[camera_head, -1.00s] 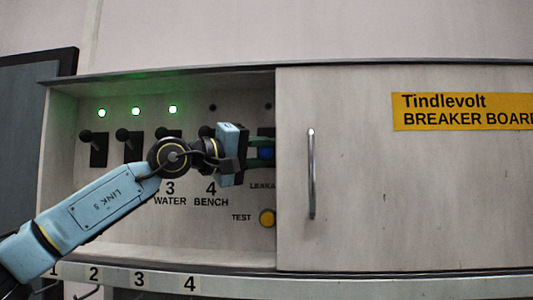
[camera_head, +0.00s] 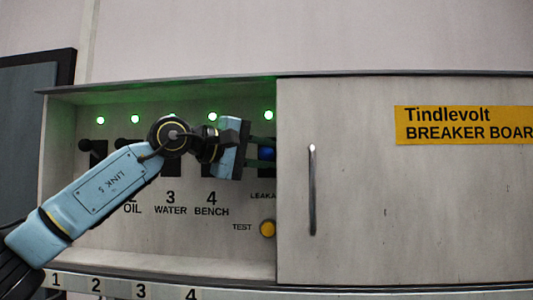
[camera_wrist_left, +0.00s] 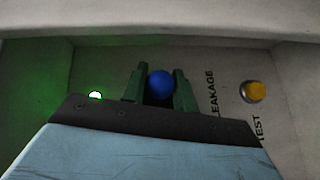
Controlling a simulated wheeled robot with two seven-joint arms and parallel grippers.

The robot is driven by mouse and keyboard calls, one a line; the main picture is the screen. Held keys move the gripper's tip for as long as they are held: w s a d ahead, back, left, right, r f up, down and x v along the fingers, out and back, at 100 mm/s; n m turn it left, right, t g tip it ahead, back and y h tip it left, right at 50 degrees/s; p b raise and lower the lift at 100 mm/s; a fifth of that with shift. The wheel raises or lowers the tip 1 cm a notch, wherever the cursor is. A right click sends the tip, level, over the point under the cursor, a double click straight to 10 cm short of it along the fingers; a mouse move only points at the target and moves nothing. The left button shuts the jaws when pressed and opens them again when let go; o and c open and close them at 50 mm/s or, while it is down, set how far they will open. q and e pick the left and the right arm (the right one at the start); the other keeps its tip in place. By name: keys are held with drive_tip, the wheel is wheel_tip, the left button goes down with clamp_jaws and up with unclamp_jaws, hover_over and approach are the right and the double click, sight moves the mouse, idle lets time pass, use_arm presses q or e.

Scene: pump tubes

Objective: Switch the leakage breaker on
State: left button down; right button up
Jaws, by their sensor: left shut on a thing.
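The leakage breaker has a blue knob (camera_head: 267,153), partly hidden by my gripper in the head view; the blue knob (camera_wrist_left: 161,85) shows clearly in the left wrist view. My left gripper (camera_wrist_left: 160,92) is shut on it, with a green finger on either side. In the head view my left gripper (camera_head: 262,150) reaches in from the left at the edge of the sliding door. The lamp (camera_head: 268,115) above the leakage breaker glows green. My right gripper is not in view.
Black breaker levers stand to the left, such as the leftmost lever (camera_head: 86,146), under lit green lamps. A yellow test button (camera_head: 268,228) sits below the leakage breaker. A door (camera_head: 400,200) with a vertical handle (camera_head: 312,190) covers the right of the board.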

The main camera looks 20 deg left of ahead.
use_arm(q)
drive_tip(key=c, duration=1.4)
unclamp_jaws()
drive_tip(key=shift+s+a, duration=0.3)
drive_tip(key=b+v, duration=0.4)
drive_tip(key=v, duration=0.8)
drive_tip(key=shift+s+a, duration=0.2)
drive_tip(key=shift+s, duration=0.1)
